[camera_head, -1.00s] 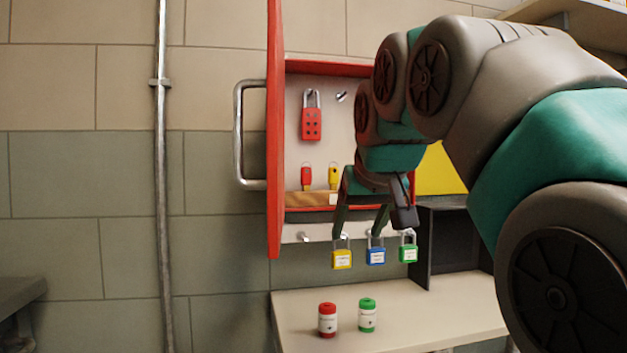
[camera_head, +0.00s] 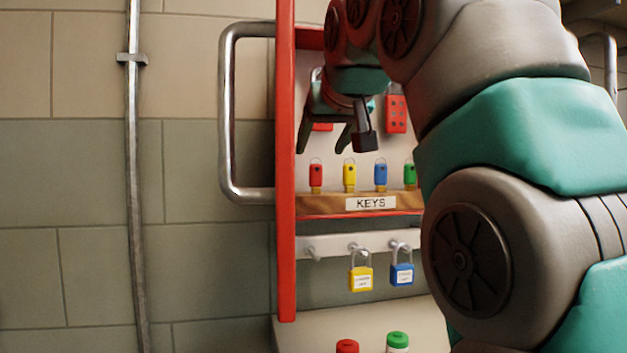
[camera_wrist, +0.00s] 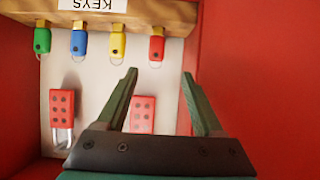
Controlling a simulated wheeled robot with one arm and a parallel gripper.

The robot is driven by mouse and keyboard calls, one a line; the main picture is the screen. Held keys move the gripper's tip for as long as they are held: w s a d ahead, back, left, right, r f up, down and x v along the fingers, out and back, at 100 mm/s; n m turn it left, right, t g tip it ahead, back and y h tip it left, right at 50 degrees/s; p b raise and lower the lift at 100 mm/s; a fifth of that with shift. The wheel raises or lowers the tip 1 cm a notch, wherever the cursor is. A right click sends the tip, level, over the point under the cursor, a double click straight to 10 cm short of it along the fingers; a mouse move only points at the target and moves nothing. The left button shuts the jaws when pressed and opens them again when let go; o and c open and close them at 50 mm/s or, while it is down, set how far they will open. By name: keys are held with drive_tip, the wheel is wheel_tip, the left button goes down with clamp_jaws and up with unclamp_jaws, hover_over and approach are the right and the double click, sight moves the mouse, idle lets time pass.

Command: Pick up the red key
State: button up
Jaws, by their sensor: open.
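The red key (camera_head: 316,176) stands upright at the left end of a row of keys in the wooden rack (camera_head: 406,197) inside the red cabinet. In the wrist view, which is turned upside down, the red key (camera_wrist: 157,46) is at the right end of the row. My gripper (camera_head: 324,150) is open and empty, in front of the cabinet and above the red key in the head view. In the wrist view my gripper's fingertips (camera_wrist: 160,72) are apart, with the red key beyond them and roughly between them. Nothing hides the red key.
Yellow (camera_head: 349,176), blue (camera_head: 380,175) and green (camera_head: 410,173) keys stand beside it. A yellow padlock (camera_head: 361,278) and a blue padlock (camera_head: 402,274) hang below. The cabinet's red edge (camera_head: 286,230) and a metal handle (camera_head: 228,110) are at left.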

hover_over(318, 194)
drive_tip(key=f, duration=0.3)
drive_tip(key=shift+s, duration=0.3)
clamp_jaws()
idle(0.4)
